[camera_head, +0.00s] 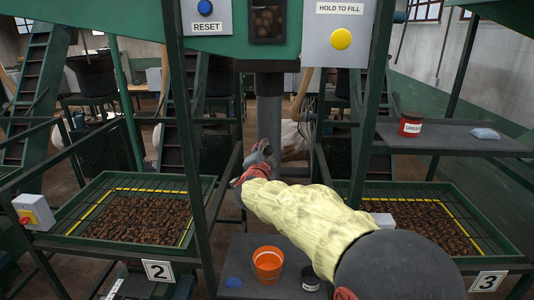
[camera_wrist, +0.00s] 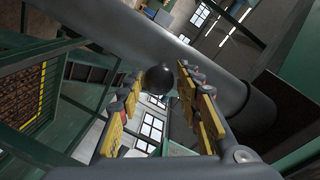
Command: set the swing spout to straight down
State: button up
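The grey spout pipe (camera_head: 269,125) hangs below the green housing in the middle of the head view and looks about vertical there. In the wrist view a thick grey pipe (camera_wrist: 225,88) runs diagonally across the picture behind the fingers. A round black knob (camera_wrist: 159,78) shows in front of this pipe. My gripper (camera_head: 258,158) is beside the lower pipe in the head view. In the wrist view my gripper (camera_wrist: 159,76) is open, with its yellow-padded fingers on either side of the knob. A small gap shows on each side; I cannot tell the knob's depth between them.
Bin 2 (camera_head: 69,236) stands left and bin 3 (camera_head: 492,250) right, both holding brown material. An orange bucket (camera_head: 268,262) stands on a low shelf between them. Green posts flank my arm. A side shelf (camera_head: 455,140) carries a red grease tin (camera_head: 411,126).

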jog(key=shift+o, duration=1.3)
jog(key=shift+s, duration=0.1)
jog(key=s+a+r, duration=0.1)
jog(key=s, duration=1)
jog(key=shift+s, duration=0.35)
